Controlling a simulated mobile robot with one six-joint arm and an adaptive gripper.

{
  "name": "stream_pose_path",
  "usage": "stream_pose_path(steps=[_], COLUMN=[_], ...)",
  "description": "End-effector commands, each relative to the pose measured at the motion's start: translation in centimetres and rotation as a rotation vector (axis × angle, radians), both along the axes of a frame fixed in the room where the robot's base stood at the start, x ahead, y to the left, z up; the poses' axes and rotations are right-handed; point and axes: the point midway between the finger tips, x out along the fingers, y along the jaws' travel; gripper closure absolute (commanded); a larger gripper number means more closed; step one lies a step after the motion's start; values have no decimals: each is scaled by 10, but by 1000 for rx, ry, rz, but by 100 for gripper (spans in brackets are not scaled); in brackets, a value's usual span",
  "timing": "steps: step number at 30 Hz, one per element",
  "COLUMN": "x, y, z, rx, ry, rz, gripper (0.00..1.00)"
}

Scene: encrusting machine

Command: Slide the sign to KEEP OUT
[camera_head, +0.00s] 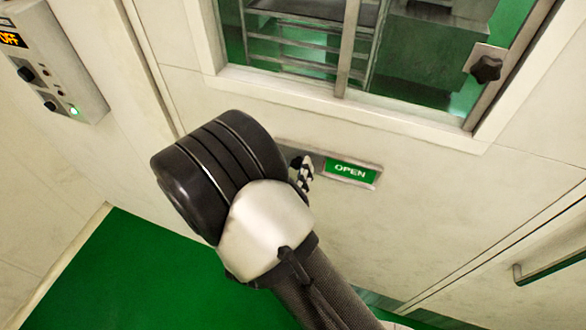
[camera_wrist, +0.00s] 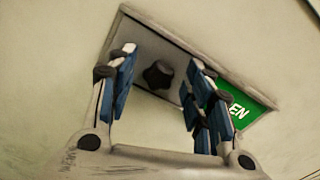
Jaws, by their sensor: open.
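The sliding sign is a grey plate with a black knob (camera_wrist: 158,75) on it, set in a metal frame on the white wall. Its green window (camera_head: 350,172) reads OPEN, and the end of that word, "EN", also shows in the wrist view (camera_wrist: 240,112). My gripper (camera_wrist: 163,58) is open, with its blue-padded fingers on either side of the knob in the picture. I cannot tell whether the fingers reach around the knob or stop short of it. In the head view my wrist hides the knob and the left part of the sign.
A window (camera_head: 340,95) with a star-shaped knob (camera_head: 486,68) is above the sign. A control box (camera_head: 60,70) reading OFF, with a green light, hangs at upper left. A metal handle (camera_head: 548,268) is at right. Green floor (camera_head: 150,270) lies below left.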

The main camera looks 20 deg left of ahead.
Motion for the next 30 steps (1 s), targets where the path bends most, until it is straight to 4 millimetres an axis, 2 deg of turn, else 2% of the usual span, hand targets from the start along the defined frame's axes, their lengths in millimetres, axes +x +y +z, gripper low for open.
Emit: stream_pose_path(steps=[7, 27, 30], x=[1, 0, 0], y=[0, 0, 0], z=[0, 0, 0], rx=[0, 0, 0], ry=[0, 0, 0], rz=[1, 1, 0], gripper=[53, 98, 100])
